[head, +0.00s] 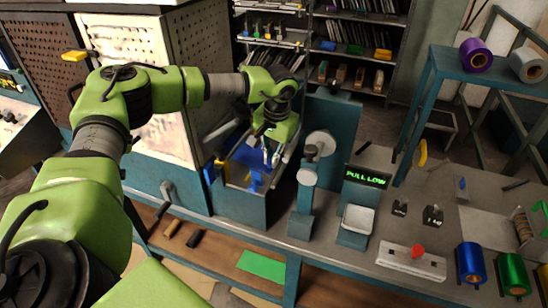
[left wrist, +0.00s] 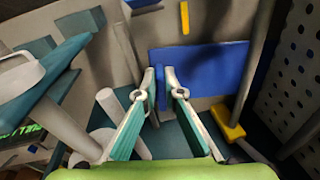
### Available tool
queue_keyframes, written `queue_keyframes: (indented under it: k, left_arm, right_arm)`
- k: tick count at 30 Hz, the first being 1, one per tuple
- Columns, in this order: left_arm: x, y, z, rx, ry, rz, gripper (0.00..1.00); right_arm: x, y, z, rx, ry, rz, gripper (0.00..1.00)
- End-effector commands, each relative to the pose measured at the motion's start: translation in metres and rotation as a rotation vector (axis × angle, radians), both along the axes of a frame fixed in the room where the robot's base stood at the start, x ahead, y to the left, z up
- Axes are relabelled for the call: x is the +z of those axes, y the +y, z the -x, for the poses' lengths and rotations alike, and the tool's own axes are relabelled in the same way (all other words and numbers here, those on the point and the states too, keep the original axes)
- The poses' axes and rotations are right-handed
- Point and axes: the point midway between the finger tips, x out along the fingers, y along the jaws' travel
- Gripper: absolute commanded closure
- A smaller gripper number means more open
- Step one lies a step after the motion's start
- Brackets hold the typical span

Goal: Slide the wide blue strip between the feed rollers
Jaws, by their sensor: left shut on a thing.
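My left gripper (head: 268,155) is over the open teal machine (head: 238,207) in the middle of the head view, pointing down. In the left wrist view its fingers (left wrist: 164,82) are closed on a narrow upright blue piece of the wide blue strip (left wrist: 212,72). The strip's broad flat face spreads to the right behind the fingers. Blue also shows below the gripper in the head view (head: 255,181). Grey bars (left wrist: 128,52) stand beside the strip. I cannot tell which parts are the feed rollers, or whether the strip is between them. My right gripper is not in view.
A grey block with a red piece (head: 417,250) and blue (head: 470,263) and green (head: 513,274) rolls lie farther right. A perforated panel (head: 202,47) rises behind.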

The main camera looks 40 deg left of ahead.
Motion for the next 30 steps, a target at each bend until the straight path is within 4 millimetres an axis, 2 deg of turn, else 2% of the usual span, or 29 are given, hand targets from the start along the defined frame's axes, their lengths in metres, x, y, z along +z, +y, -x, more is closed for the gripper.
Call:
queue_keyframes:
  k: [30]
  left_arm:
    - [0.000, 0.030, 0.014, 0.005, 0.003, -0.003, 1.00]
  right_arm:
    - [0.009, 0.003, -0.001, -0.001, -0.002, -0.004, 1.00]
